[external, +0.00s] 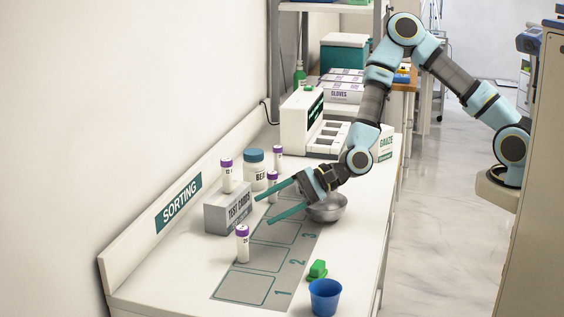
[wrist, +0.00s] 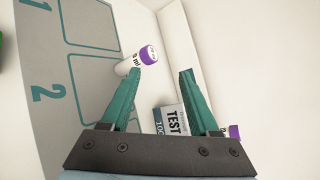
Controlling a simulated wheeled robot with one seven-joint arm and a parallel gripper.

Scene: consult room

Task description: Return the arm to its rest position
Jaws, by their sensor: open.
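My gripper (external: 279,201) is open above the sorting counter, with its teal fingers spread and pointing left. It also shows in the wrist view (wrist: 163,75), with nothing between its fingers. My arm reaches over the counter from the right. A white tube with a purple cap (external: 242,243) stands on the counter at the edge of the grey numbered mat (external: 226,291). In the wrist view this tube (wrist: 130,65) appears just beyond the left finger. The test cards box (external: 228,212) is left of my gripper; in the wrist view it (wrist: 170,120) is partly hidden behind the right finger.
A metal bowl (external: 328,208) lies close under my gripper. More purple-capped tubes (external: 227,176) and a teal-lidded jar (external: 254,170) stand near the wall. A blue cup (external: 325,297) and a green object (external: 317,270) are at the front. A white device (external: 301,122) stands behind.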

